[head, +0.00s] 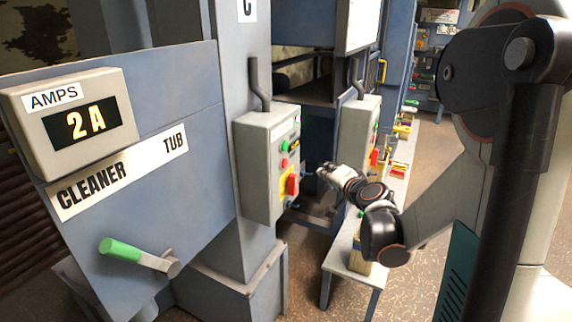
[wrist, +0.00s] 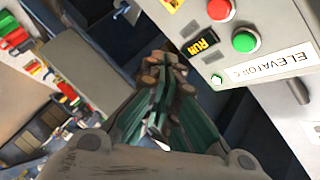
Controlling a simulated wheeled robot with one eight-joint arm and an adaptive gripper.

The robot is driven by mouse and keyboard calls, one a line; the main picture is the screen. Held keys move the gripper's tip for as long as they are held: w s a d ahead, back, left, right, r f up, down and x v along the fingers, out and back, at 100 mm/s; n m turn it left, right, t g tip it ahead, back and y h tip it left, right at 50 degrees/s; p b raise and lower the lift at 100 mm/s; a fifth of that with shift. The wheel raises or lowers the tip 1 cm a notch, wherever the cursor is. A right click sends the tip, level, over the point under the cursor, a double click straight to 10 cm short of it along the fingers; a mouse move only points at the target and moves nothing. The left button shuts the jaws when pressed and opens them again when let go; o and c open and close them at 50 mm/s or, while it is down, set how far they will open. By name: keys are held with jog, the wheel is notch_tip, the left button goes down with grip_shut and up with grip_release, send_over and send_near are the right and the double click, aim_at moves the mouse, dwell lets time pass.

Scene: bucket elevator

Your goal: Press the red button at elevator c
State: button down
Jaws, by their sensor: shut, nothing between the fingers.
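The grey control box of elevator C (head: 262,165) hangs on a column marked C (head: 247,8). Its right-hand face carries a small green button (head: 285,146), a small red button (head: 284,162) and a larger red knob on a yellow plate (head: 291,184). In the wrist view, the red button (wrist: 221,9) is near the top edge, beside a green button (wrist: 245,40), a lit RUN display (wrist: 203,42) and an ELEVATOR C label (wrist: 275,65). My gripper (head: 322,171) is shut and empty, right of the box's face. Its fingers (wrist: 165,65) appear apart from the buttons.
A second control box (head: 357,140) stands behind to the right. A low bench (head: 350,262) with items on it runs below my arm. A CLEANER TUB panel (head: 130,180) with an amps display (head: 82,120) and a green-handled lever (head: 138,256) is at left.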

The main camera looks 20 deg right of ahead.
aim_at(285, 163)
jog(key=w+a, duration=0.5)
jog(key=w, duration=0.2)
jog(key=shift+a, duration=0.25)
dwell(1.6)
jog(key=shift+w+a, duration=0.2)
jog(key=shift+w, duration=0.1)
jog(key=shift+w+a, duration=0.35)
jog(key=shift+w, duration=0.05)
dwell(0.8)
dwell(0.4)
jog(key=shift+s+d+b, duration=0.3)
jog(key=shift+s+d, duration=0.25)
jog(key=shift+s, duration=0.2)
jog(key=shift+d, duration=0.1)
